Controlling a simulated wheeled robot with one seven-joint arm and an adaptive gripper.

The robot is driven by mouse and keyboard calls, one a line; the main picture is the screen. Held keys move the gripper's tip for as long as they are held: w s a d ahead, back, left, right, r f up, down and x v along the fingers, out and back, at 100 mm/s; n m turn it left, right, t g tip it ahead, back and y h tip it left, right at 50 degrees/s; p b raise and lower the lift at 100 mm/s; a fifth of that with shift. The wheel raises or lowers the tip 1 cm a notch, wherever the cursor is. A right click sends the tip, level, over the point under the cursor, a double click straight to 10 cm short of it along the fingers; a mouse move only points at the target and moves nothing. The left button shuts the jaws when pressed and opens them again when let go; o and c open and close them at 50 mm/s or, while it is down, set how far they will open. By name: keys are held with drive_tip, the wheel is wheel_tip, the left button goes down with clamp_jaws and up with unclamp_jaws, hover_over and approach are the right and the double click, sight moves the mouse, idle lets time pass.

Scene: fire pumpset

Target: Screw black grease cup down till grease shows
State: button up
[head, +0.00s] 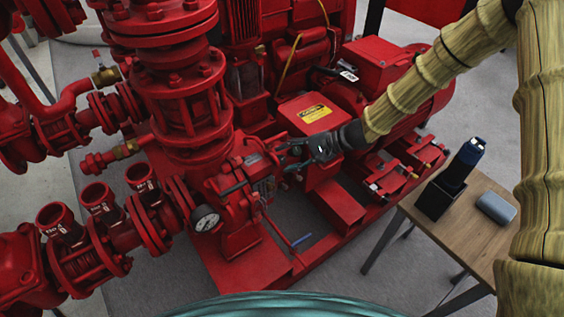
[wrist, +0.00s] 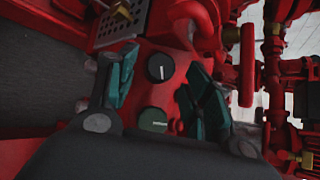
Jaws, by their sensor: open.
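The black grease cup (wrist: 160,67) is a round dark cap with a white line on its top, on a red housing in the wrist view. A dark green round cap (wrist: 153,119) with a small pale mark sits just below it in that picture. My gripper (wrist: 163,75) is open, with one teal finger on each side of the black cup and visible space between fingers and cup. I cannot tell the height gap. In the head view my gripper (head: 287,157) is beside the red pump housing (head: 236,185); the caps are not clear there. No grease is visible.
A pressure gauge (head: 205,218) and flanged red pipes stand left of my gripper. A red box with a yellow label (head: 312,115) is close behind it. A wooden table (head: 480,225) at right holds a black holder (head: 436,200) with a blue item and a grey-blue case (head: 495,207).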

drive_tip(key=shift+x, duration=1.45)
drive_tip(key=shift+f+b, duration=0.1)
drive_tip(key=shift+b, duration=0.2)
drive_tip(key=c, duration=1)
